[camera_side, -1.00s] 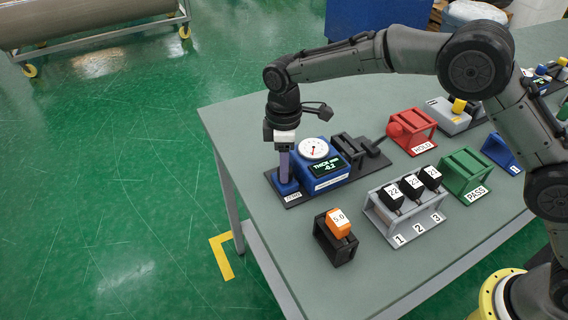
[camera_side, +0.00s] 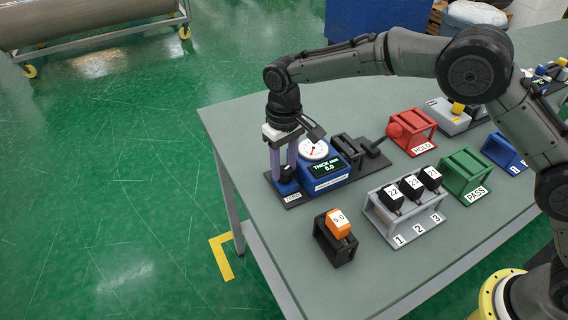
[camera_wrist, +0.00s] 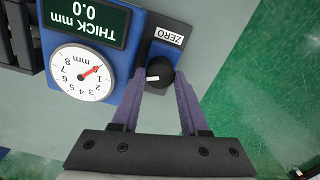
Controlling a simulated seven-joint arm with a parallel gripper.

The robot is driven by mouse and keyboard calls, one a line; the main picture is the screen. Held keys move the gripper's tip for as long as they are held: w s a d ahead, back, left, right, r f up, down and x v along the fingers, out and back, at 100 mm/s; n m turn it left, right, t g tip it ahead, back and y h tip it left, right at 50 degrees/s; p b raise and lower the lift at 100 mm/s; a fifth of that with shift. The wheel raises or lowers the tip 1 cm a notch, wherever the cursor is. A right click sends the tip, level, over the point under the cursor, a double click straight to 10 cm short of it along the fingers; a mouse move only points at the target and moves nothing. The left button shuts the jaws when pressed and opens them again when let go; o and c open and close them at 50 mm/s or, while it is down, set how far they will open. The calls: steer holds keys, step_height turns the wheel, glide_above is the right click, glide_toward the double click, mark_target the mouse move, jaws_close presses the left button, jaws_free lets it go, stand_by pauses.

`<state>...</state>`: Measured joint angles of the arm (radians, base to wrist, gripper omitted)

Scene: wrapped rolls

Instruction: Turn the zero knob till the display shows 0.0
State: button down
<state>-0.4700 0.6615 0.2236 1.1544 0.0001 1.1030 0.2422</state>
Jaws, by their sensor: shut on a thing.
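The black zero knob (camera_wrist: 159,71) with a white pointer mark sits on a blue base beside the ZERO label (camera_wrist: 169,37). In the side view the knob (camera_side: 287,170) is partly hidden by the fingers. My gripper (camera_wrist: 157,77) points down with its purple fingers on either side of the knob, shut on it; it also shows in the side view (camera_side: 284,168). The display (camera_wrist: 88,17) reads THICK mm 0.0, upside down in the wrist view. It also shows in the side view (camera_side: 326,166). The white dial (camera_wrist: 82,73) with a red needle is beside it.
A black stand with an orange 5.0 block (camera_side: 338,222) is in front. A grey numbered rack (camera_side: 404,214) holds black blocks. The red HOLD stand (camera_side: 415,128) and green PASS stand (camera_side: 465,176) are to the right. The table's left edge is close to the gauge.

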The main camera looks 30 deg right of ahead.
steer(key=shift+r+m, duration=0.1)
steer(key=shift+m, duration=0.7)
steer(key=c, duration=0.5)
jaws_free()
steer(key=shift+c, duration=0.2)
steer(key=shift+o, duration=0.6)
steer(key=shift+d, duration=0.1)
